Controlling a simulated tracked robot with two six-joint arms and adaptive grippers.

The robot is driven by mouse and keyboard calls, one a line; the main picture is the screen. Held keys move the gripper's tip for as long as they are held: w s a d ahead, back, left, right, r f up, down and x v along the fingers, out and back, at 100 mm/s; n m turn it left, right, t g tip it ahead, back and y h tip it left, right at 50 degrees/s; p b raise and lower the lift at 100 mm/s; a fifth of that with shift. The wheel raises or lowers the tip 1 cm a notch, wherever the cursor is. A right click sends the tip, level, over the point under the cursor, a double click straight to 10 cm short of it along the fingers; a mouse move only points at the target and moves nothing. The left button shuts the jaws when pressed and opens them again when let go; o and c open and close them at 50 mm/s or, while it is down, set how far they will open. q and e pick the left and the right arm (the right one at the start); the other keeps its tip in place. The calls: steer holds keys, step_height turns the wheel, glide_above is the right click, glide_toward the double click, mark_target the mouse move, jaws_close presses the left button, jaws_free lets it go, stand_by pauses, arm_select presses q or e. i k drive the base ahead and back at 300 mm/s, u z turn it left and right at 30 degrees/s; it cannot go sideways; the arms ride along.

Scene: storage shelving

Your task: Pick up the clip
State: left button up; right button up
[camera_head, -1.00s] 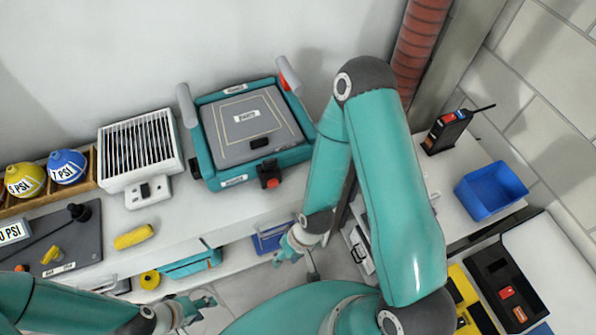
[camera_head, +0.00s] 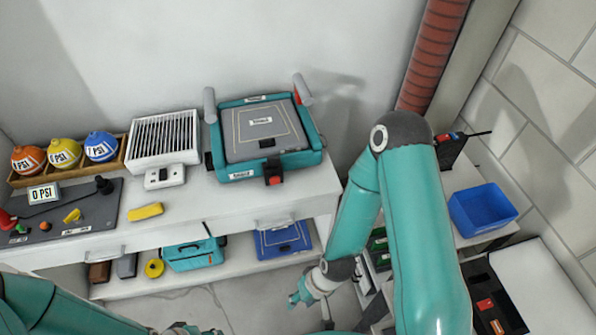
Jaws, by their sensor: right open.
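I cannot tell for sure which thing is the clip; a small yellow piece (camera_head: 72,215) lies on the dark mat (camera_head: 98,205) at the left of the white bench, and a small black piece (camera_head: 267,143) lies on the teal case's grey panel. My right gripper (camera_head: 298,295) is open and empty, low in front of the bench and lower shelf, apart from these pieces. My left gripper (camera_head: 195,330) shows only in part at the bottom edge, so its jaws are unclear.
The bench carries a teal case (camera_head: 236,176), a slatted white unit (camera_head: 165,140), a yellow block (camera_head: 146,211) and coloured PSI balls in a wooden rack (camera_head: 115,160). A teal bag (camera_head: 193,255) lies on the lower shelf. A blue bin (camera_head: 482,212) stands at right.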

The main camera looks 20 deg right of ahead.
mark_target(272, 161)
steer(key=u, duration=0.2)
steer(key=i, duration=0.9)
steer(key=z, duration=0.1)
